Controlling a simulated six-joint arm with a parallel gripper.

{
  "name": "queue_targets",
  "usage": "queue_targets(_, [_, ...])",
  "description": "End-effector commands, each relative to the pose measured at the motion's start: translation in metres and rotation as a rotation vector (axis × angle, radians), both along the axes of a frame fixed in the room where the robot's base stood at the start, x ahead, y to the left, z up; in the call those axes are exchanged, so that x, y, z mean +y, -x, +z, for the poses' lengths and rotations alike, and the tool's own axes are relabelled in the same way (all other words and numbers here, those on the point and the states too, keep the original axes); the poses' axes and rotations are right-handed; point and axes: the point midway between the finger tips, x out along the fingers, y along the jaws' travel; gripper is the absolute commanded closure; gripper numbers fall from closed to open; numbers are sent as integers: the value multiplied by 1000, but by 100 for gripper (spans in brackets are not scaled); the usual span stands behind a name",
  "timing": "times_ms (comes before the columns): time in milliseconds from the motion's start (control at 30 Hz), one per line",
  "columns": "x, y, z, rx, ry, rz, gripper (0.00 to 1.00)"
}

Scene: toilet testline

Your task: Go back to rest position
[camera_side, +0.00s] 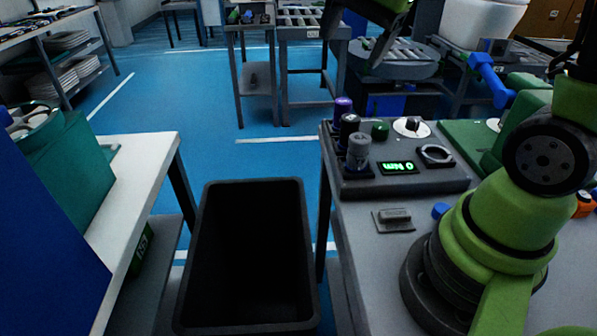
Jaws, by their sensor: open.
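My gripper (358,42) shows at the top middle, partly cut off by the upper edge. Its dark fingers are spread apart, with nothing seen between them. It hangs in the air above and beyond the control box. My green and black arm stands at the right, with its base on the grey worktable (376,262). The part of the arm between base and gripper is mostly out of frame.
The dark control box (440,180) carries knobs and a lit green display (398,167). A black bin (200,255) stands left of the worktable. A blue tool (492,80) and roller conveyor (403,55) are behind. A white table (130,190) is left.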

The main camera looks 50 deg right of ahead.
Motion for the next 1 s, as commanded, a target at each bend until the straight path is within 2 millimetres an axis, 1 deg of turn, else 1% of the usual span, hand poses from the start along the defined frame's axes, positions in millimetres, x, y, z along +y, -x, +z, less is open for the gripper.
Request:
queue_targets(33, [14, 14, 11, -47, 31, 118, 25])
queue_targets(100, [30, 34, 21, -105, 80, 288, 25])
queue_targets(167, [42, 51, 26, -155, 126, 433, 25])
queue_targets(200, [49, 63, 28, -188, 158, 524, 25])
queue_targets(300, [64, 88, 29, -264, 234, 725, 25])
queue_targets(400, [72, 106, 27, -322, 299, 875, 25])
queue_targets(500, [77, 117, 25, -360, 344, 969, 25])
queue_targets(600, [79, 122, 23, -376, 365, 1013, 25])
queue_targets(1000, [79, 123, 23, -377, 369, 1020, 25])
